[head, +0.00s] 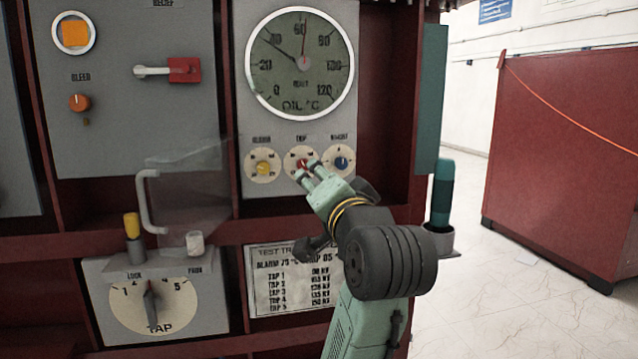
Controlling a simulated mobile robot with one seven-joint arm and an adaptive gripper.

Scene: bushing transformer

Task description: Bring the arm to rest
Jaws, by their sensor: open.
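My gripper (308,172) is in front of the panel, at the red knob (301,160) in the middle of the row of three small dials under the oil gauge. Its two pale green fingers point up and left at the knob and cover its lower part. The fingers are open, with a narrow gap between them. I cannot tell whether they touch the knob. My arm comes up from the lower right, bent at a dark grey joint.
The oil gauge (303,63) is above my gripper. A yellow knob (263,167) and a blue knob (341,163) flank the red one. A clear cover with a handle (150,201) and the tap dial (153,305) are at left. A teal cylinder (442,195) stands right.

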